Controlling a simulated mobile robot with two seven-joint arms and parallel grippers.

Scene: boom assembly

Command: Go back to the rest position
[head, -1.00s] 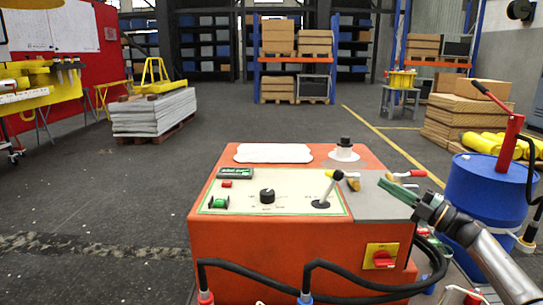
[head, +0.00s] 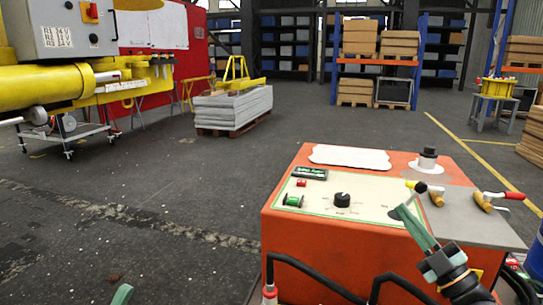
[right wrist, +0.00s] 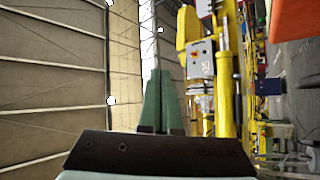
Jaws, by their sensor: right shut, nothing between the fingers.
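My right gripper (head: 403,212) is over the near right part of the orange control box (head: 290,243), pointing up and left in the head view. Its green fingers are shut with nothing between them; they also show shut in the right wrist view (right wrist: 158,78). The fingers overlap the joystick (head: 420,188) in the picture; I cannot tell whether they touch it. A green fingertip, seemingly my left gripper (head: 122,294), shows at the bottom edge of the head view. The rest of it is out of view, so its opening is hidden.
A blue barrel (head: 537,255) stands at the right edge. Yellow machinery (head: 45,85) stands at left. The floor between is clear.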

